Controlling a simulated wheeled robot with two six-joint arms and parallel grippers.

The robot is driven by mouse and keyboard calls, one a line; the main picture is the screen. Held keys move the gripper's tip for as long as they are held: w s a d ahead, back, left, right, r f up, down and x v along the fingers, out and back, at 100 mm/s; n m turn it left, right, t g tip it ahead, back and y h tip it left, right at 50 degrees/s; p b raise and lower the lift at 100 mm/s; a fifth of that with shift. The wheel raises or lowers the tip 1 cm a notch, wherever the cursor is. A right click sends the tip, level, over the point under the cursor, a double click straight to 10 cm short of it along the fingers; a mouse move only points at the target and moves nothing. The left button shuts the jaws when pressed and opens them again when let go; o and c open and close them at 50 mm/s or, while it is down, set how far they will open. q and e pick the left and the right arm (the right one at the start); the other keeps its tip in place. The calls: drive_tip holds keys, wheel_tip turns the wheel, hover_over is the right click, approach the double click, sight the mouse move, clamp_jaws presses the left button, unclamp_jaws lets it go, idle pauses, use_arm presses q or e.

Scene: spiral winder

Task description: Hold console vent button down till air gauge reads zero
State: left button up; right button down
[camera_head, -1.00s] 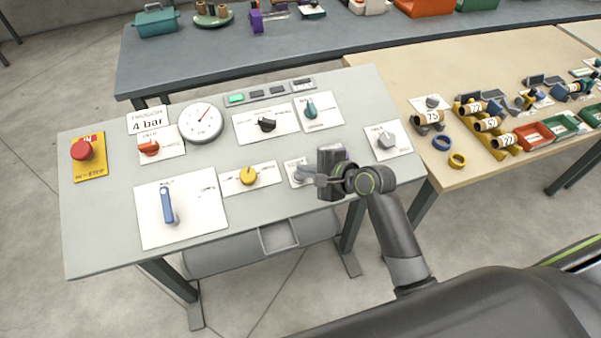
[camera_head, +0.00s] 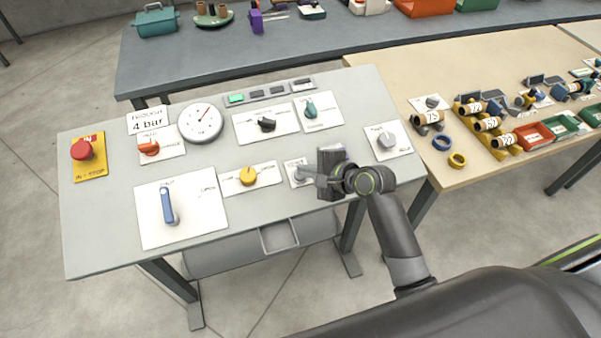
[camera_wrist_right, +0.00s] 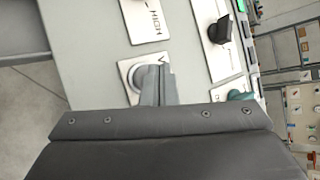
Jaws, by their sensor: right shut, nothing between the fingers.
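The console (camera_head: 110,215) is a grey sloped panel in the head view. My left gripper is out of view.
A red stop button (camera_head: 82,149) is at the left. A wooden bench (camera_head: 400,75) with parts stands to the right.

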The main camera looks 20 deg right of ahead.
drive_tip(key=shift+f, duration=0.1)
drive_tip(key=shift+w+f, duration=0.1)
drive_tip(key=shift+f, duration=0.15)
drive_tip(key=shift+w+f, duration=0.1)
drive_tip(key=shift+f, duration=0.4)
idle(2.0)
idle(2.1)
drive_tip(key=shift+s+r+p, duration=0.2)
drive_tip(key=shift+r+p, duration=0.65)
drive_tip(key=shift+p, duration=0.45)
